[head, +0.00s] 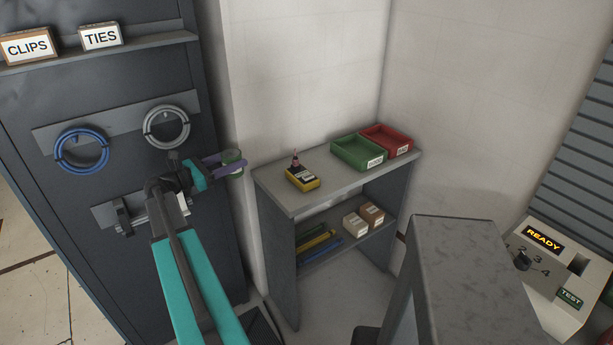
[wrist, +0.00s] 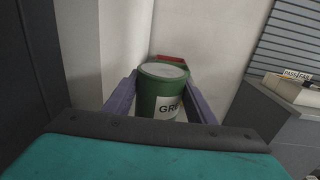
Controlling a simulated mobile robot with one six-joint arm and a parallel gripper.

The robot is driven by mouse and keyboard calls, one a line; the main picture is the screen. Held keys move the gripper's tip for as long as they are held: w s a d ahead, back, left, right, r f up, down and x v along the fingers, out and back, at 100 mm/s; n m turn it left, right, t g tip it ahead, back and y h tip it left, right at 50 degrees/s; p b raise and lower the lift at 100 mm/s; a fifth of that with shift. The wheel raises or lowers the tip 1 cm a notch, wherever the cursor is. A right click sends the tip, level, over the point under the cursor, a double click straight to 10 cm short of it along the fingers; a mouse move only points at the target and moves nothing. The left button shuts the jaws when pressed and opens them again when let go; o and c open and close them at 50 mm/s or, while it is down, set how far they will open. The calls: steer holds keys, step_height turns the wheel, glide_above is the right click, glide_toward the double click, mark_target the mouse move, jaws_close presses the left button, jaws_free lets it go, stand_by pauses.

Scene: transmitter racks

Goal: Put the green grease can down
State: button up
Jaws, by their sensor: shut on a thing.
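The green grease can (wrist: 160,88) has a pale lid and a white label with the letters "GR" showing. It stands upright between the two purple fingers of my gripper (wrist: 160,112). In the head view the can (head: 233,162) is small and partly hidden by the fingers. My gripper (head: 226,166) is shut on it in the air, beside the dark cabinet and left of the grey shelf unit (head: 272,190). The can is apart from the shelf top.
On the shelf top are a yellow device (head: 302,179), a green tray (head: 359,152) and a red tray (head: 387,140). Its front left part is bare. Small boxes (head: 363,219) lie on the lower shelf. A grey block (head: 460,240) and a READY panel (head: 543,238) stand right.

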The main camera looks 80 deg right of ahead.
steer(key=s+d+m+g+y, duration=0.1)
steer(key=s+d, duration=0.2)
steer(key=s, duration=0.4)
steer(key=s+d+m+g+y, duration=0.2)
steer(key=s+d, duration=0.1)
steer(key=s, duration=0.5)
steer(key=shift+s+d+r+y+b, duration=0.2)
steer(key=shift+r+y+b, duration=0.1)
steer(key=shift+b, duration=0.1)
steer(key=shift+f, duration=0.15)
steer(key=shift+f+p, duration=0.7)
steer(key=shift+f, duration=2.3)
steer(key=shift+f+p, duration=0.45)
steer(key=shift+f, duration=1.4)
steer(key=shift+f, duration=0.15)
steer(key=o, duration=1.3)
